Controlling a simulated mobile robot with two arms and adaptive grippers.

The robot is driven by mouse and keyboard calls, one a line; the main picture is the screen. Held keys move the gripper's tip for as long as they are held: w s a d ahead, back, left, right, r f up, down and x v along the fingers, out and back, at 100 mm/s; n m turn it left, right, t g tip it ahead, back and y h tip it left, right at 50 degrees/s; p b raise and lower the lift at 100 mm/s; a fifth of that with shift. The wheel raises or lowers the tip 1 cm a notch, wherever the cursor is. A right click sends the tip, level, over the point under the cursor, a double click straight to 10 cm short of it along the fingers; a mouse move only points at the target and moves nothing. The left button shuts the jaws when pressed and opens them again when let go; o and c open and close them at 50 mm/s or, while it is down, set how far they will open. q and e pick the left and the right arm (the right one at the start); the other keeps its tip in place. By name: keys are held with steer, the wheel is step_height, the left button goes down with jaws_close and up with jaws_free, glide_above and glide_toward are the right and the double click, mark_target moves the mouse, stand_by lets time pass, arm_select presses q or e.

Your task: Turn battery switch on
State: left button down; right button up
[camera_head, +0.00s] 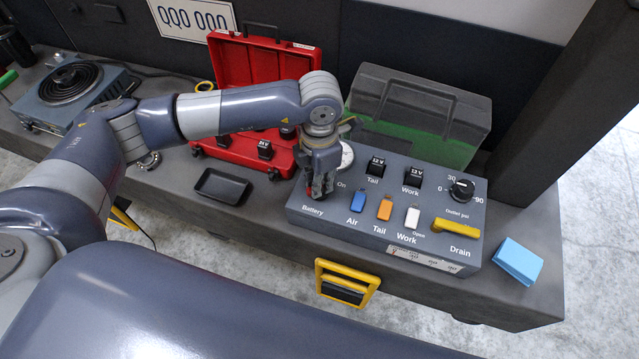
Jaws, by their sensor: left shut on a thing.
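The grey control panel (340,212) sits on the workbench and carries labels such as Battery, Air, Tail, Work and Drain. My left gripper (319,192) points down over the panel's left end, just above the Battery label, and is shut on the battery switch. A little red of the battery switch (309,190) shows at the fingers; the rest is hidden by the gripper, so its turned position cannot be told. The word On is visible just right of the gripper. My right gripper is not in view.
Blue, orange and white rockers (384,208), a black knob (462,189) and a yellow handle (455,227) are on the panel. An open red case (262,62) and black tray (222,186) lie left. A green-and-grey box (418,110) stands behind; a blue block (518,260) lies right.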

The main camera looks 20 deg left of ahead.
arm_select(q)
steer(key=shift+m, duration=0.3)
steer(key=c, duration=1.6)
jaws_free()
steer(key=shift+r, duration=0.1)
step_height(320, 180, up, 12)
